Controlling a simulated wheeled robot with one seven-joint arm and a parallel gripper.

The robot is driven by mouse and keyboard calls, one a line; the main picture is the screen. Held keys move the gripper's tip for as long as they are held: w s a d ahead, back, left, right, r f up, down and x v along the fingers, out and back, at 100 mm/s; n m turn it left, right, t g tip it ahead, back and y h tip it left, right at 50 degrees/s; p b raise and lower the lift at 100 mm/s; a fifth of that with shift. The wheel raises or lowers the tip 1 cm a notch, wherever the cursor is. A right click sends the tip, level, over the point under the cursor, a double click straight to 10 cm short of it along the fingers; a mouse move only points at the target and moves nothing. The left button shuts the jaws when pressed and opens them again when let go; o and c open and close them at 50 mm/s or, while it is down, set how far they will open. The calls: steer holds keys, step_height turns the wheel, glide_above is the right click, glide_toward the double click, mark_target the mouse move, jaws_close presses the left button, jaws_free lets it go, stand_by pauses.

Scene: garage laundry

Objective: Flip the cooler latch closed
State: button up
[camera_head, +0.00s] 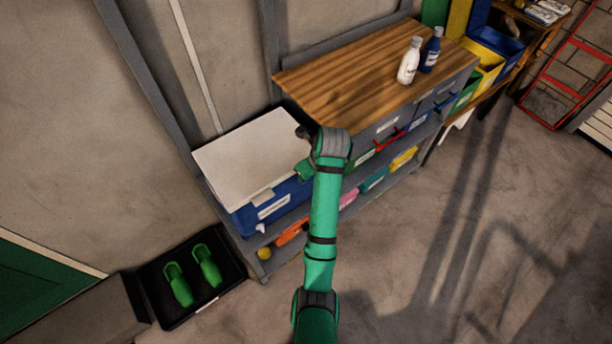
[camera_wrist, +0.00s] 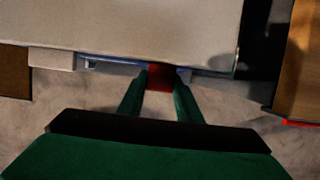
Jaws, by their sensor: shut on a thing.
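The cooler (camera_head: 262,210) has a blue body and a white lid (camera_head: 245,150), and stands on a grey shelf. Its lid is down. In the wrist view the lid (camera_wrist: 130,25) fills the top, with its front edge just beyond my fingers. A red latch (camera_wrist: 160,76) is at that edge, between my two fingertips. My gripper (camera_wrist: 160,88) is shut on it. A white latch (camera_wrist: 52,60) shows further left along the same edge. In the head view my arm covers the red latch and my fingertips.
A wooden-topped cabinet (camera_head: 350,75) stands right of the cooler, with a white bottle (camera_head: 409,62) and a blue bottle (camera_head: 431,50) on it. Colored bins fill the lower shelf. Green shoes (camera_head: 178,285) lie in a black tray (camera_head: 215,305) at left. The floor at right is clear.

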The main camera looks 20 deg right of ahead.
steer(key=o, duration=1)
steer(key=shift+a+f, duration=0.2)
steer(key=shift+a, duration=0.1)
steer(key=shift+o, duration=0.2)
steer(key=shift+d, duration=0.15)
steer(key=shift+r, duration=0.1)
steer(key=shift+s+d+r, duration=0.1)
steer(key=shift+d+r, duration=0.05)
steer(key=s+d+r, duration=0.2)
steer(key=s+d, duration=0.2)
steer(key=s, duration=0.8)
steer(key=shift+r, duration=0.2)
steer(key=shift+d, duration=0.1)
stand_by(0.3)
